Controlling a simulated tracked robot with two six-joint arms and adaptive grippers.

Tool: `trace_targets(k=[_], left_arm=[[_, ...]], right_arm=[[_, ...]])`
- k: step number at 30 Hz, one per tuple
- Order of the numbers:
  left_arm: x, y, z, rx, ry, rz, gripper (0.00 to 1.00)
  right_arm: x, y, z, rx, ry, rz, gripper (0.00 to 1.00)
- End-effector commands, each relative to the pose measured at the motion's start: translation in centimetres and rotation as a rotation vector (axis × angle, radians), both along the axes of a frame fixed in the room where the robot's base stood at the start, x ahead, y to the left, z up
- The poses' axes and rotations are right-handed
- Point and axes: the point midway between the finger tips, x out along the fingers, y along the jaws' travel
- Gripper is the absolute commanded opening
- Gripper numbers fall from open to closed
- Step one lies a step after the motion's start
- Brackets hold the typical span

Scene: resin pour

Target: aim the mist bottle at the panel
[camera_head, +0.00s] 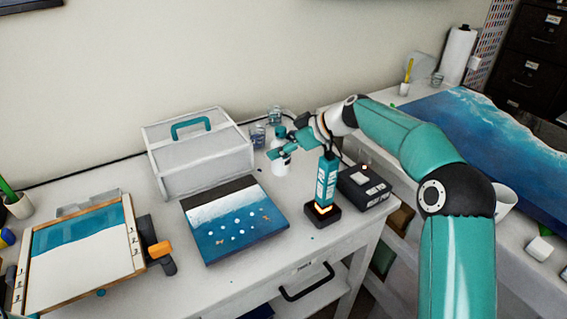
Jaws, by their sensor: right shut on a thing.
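The mist bottle (281,162), white with a teal top, is upright near the back of the white table. My right gripper (284,151) reaches in from the right and is shut on it, with teal fingers across its upper part. I cannot tell whether the bottle's base touches the table. The panel (234,229), with a dark back strip, a white band and blue below with small pale dots, lies flat in front of the bottle and to its left. My left gripper is not in view.
A teal upright tool (326,182) on a black base stands right of the panel, beside a black box (364,188). A white case (199,157) stands behind the panel. A framed blue-and-white board (84,258) and an orange-and-black tool (161,255) lie left.

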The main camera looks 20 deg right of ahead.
Motion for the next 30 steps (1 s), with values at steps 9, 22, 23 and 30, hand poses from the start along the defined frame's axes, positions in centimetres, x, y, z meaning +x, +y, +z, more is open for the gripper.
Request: trace_targets(k=[9, 22, 23, 30], left_arm=[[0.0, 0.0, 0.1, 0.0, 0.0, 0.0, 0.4], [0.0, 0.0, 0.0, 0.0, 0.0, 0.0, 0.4], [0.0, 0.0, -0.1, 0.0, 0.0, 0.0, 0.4], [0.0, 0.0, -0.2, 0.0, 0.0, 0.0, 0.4]], right_arm=[[0.0, 0.1, -3.2, 0.002, 0.003, 0.0, 0.06], [0.1, 0.1, -4.7, 0.001, -0.002, 0.001, 0.06], [0.1, 0.1, -4.8, 0.001, -0.002, 0.001, 0.06], [0.0, 0.1, -4.9, 0.0, 0.0, 0.001, 0.76]])
